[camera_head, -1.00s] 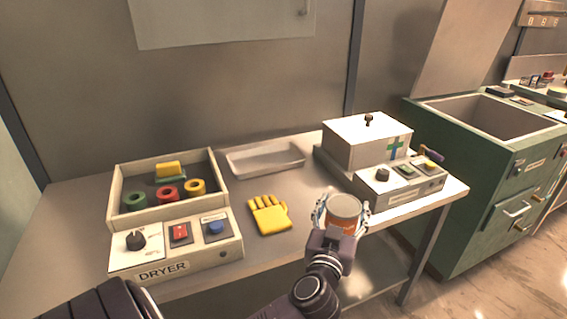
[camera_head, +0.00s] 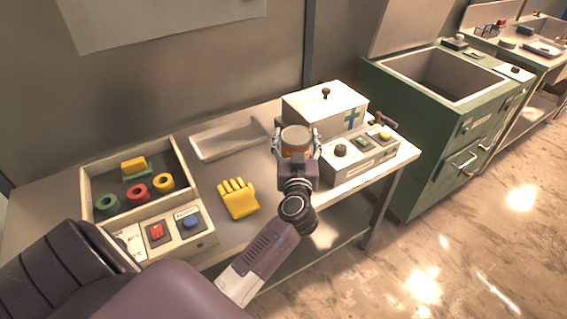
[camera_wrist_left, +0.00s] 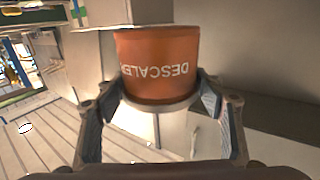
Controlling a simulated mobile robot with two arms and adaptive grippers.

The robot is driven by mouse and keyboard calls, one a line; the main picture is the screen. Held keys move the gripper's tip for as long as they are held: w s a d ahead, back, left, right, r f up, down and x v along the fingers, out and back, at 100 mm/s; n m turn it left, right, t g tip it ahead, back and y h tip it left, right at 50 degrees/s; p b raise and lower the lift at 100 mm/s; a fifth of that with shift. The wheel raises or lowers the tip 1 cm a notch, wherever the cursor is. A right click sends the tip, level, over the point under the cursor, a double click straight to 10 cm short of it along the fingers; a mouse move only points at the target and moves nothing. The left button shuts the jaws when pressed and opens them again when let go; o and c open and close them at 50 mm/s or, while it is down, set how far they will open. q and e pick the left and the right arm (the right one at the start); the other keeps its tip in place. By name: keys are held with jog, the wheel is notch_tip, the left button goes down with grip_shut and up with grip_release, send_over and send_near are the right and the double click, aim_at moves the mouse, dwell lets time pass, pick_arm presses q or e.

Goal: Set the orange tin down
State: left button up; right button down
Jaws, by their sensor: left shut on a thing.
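The orange tin (camera_head: 296,140) has a grey top and is held between the fingers of my left gripper (camera_head: 296,150) in the head view. It is upright there, in front of the white box with the green cross. In the left wrist view the orange tin (camera_wrist_left: 158,62) shows the word DESCALER upside down, with the left gripper's fingers (camera_wrist_left: 160,108) on both sides of it. Whether the tin's base touches the table cannot be told. My right gripper is in neither view.
A yellow glove (camera_head: 238,199) lies on the grey table (camera_head: 205,178). A shallow white tray (camera_head: 228,140) is behind it. The white box (camera_head: 325,108) and a control panel (camera_head: 360,155) stand at right. A green sink unit (camera_head: 440,125) is beyond.

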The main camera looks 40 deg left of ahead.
pick_arm(q)
notch_tip(320, 180, down, 14)
jog(key=b, duration=0.5)
jog(key=shift+f, duration=0.3)
jog(key=shift+f, duration=0.15)
jog(key=o, duration=1.1)
jog(key=shift+o, duration=0.3)
